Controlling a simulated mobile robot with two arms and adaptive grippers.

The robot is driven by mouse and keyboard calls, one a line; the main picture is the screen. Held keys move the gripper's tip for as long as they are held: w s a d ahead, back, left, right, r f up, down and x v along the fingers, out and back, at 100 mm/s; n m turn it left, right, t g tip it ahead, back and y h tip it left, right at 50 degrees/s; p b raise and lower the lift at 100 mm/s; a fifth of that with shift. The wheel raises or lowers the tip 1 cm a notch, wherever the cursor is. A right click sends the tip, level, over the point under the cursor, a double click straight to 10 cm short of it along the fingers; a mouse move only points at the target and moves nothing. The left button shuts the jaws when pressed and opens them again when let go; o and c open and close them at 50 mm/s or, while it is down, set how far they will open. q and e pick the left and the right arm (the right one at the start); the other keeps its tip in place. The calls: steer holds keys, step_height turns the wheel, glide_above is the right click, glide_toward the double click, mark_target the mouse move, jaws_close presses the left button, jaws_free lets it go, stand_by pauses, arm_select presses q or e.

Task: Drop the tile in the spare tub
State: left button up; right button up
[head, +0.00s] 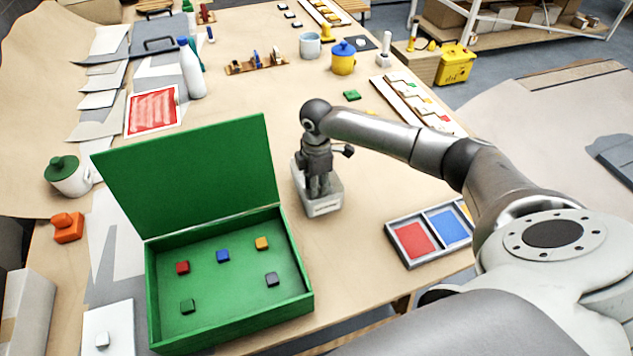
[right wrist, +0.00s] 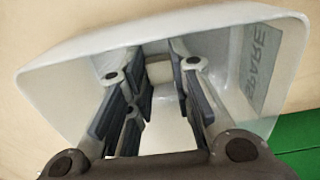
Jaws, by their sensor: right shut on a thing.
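The spare tub (head: 329,207) is a small white open tub on the table, right of the green box. In the right wrist view the tub (right wrist: 75,55) fills most of the picture and its wall reads "SPARE". My right gripper (head: 319,191) points down into the tub, its fingers inside the rim. In the right wrist view the gripper (right wrist: 158,88) is shut on a small pale cream tile (right wrist: 159,72) between its fingertips. I cannot tell whether the tile touches the tub floor. The fingers hide the tile in the head view. My left gripper is not in view.
The green box (head: 232,325), lid up, stands close left of the tub, with several coloured tiles inside. A grey tray (head: 399,225) with coloured sections lies to the right. A mug (head: 310,45) and yellow pot (head: 343,62) stand farther back. Bare table lies behind the tub.

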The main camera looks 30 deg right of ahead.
steer(key=o, duration=0.8)
steer(key=shift+f, duration=0.15)
steer(key=shift+c, duration=0.2)
step_height(320, 180, up, 12)
steer(key=b, duration=0.2)
steer(key=shift+r, duration=0.2)
